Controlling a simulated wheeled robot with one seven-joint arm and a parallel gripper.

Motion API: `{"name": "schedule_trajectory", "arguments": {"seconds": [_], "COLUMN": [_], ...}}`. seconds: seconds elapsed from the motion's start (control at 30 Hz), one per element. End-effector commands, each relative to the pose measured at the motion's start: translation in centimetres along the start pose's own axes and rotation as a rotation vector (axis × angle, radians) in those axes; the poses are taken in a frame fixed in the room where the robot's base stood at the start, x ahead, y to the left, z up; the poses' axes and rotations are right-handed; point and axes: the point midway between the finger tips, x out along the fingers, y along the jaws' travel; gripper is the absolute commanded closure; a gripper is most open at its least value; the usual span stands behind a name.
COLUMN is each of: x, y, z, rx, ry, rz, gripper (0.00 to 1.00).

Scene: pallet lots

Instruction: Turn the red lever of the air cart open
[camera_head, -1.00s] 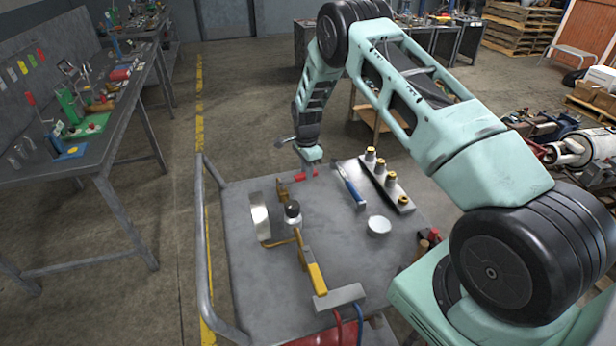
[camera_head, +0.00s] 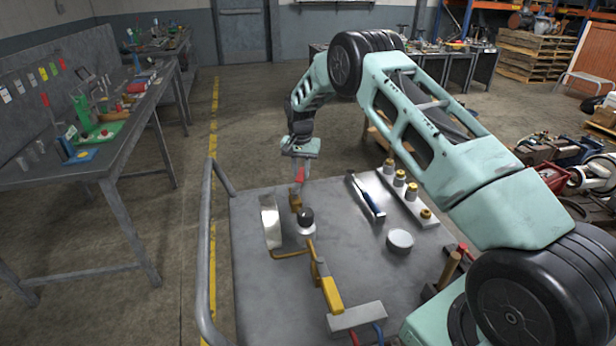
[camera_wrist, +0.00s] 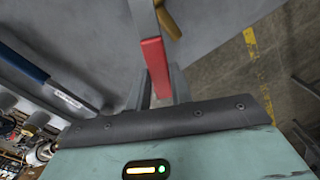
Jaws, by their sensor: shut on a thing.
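The air cart (camera_head: 265,300) is a grey flat-topped cart with a tube rail on its left. The red lever (camera_head: 300,174) stands up from a brass valve (camera_head: 296,203) near the cart's far edge. In the wrist view the red lever (camera_wrist: 153,62) runs between my fingers, with its grey shank above it and a brass part (camera_wrist: 168,20) beside it. My gripper (camera_head: 299,164) is above the valve and shut on the red lever; it also shows in the wrist view (camera_wrist: 159,88).
A silver ring (camera_head: 270,224), a black-topped knob (camera_head: 306,217) and a yellow handle (camera_head: 331,294) stand close to the valve. A blue-handled tool (camera_head: 373,205), a white round dish (camera_head: 400,240) and a rack with several brass-topped fittings (camera_head: 420,212) lie to the right.

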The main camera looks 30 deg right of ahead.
Motion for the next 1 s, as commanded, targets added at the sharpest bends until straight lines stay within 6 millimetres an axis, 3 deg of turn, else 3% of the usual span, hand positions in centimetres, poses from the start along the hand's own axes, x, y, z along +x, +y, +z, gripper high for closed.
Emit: {"name": "schedule_trajectory", "arguments": {"seconds": [0.5, 1.0], "x": [0.0, -0.1], "y": [-3.3, -4.0], "z": [0.6, 0.9], "rx": [-0.376, -0.469], "ry": [0.002, 0.002], "rz": [-0.001, -0.001], "gripper": [1.00, 1.00]}}
